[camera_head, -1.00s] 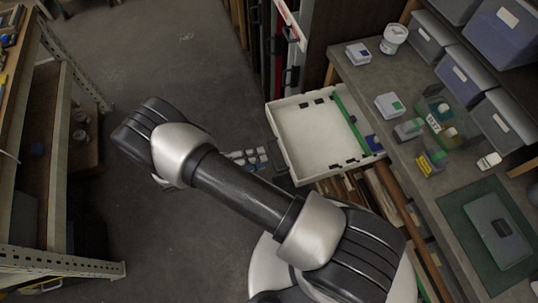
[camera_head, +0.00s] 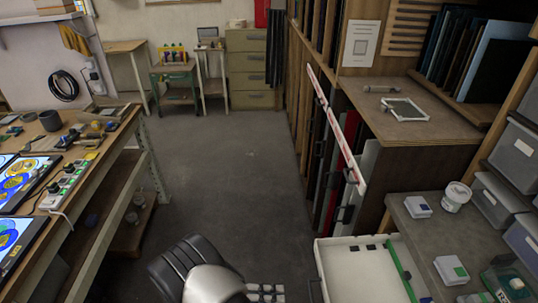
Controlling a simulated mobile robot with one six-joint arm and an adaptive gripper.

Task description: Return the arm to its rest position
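My arm (camera_head: 205,272) shows at the bottom edge of the head view, with a black ribbed joint cap and a silver shell. The rest of the arm is below the picture. My gripper is not in view, so its fingers and anything in them are hidden.
A white open drawer (camera_head: 322,262) juts out at the bottom right, close to my arm. A bench with tools (camera_head: 140,113) stands at left. A grey work surface (camera_head: 420,235) with small boxes lies at right. The floor (camera_head: 225,165) between them is clear.

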